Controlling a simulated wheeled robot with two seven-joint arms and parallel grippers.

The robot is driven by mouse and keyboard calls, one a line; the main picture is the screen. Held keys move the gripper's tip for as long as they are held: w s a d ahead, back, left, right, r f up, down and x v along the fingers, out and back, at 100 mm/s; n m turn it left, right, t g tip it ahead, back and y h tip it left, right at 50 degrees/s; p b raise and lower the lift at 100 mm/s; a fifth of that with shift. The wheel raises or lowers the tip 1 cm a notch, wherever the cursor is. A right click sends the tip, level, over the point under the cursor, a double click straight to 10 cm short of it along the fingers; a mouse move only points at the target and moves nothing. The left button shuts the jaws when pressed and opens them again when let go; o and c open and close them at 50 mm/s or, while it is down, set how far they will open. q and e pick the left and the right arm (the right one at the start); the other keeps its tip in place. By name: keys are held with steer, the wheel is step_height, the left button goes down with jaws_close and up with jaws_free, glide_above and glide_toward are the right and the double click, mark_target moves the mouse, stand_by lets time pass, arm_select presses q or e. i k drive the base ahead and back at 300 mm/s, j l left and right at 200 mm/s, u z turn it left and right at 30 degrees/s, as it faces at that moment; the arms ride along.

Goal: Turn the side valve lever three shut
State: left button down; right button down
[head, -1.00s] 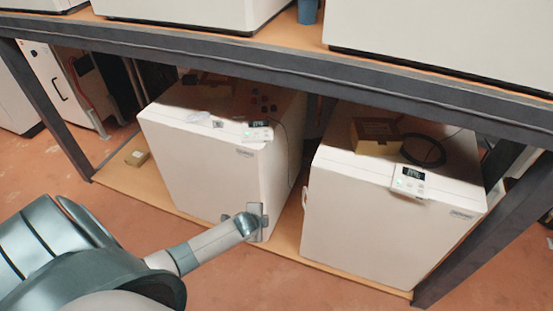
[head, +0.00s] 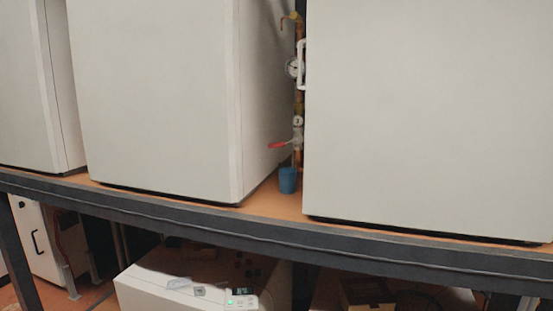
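A red valve lever (head: 278,145) sticks out to the left, nearly level, from a valve on an upright copper pipe (head: 299,35). The pipe stands in the gap between two large white units on the upper shelf. Another fitting (head: 292,17), brassy with a short arm to the left, sits near the top of the pipe. I cannot tell which of these is number three. Neither of my grippers is in view now.
A round gauge (head: 294,67) and a white handle (head: 302,65) are above the lever. A blue cup (head: 288,180) stands below it. The left white unit (head: 160,90) and right white unit (head: 430,110) leave a narrow gap. The dark shelf beam (head: 200,216) runs below.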

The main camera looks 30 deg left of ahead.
mark_target(296, 140)
steer(key=i+j, duration=0.15)
steer(key=i+j+u, duration=0.1)
steer(key=i, duration=0.3)
steer(key=j+u, duration=0.1)
steer(key=u, duration=1.9)
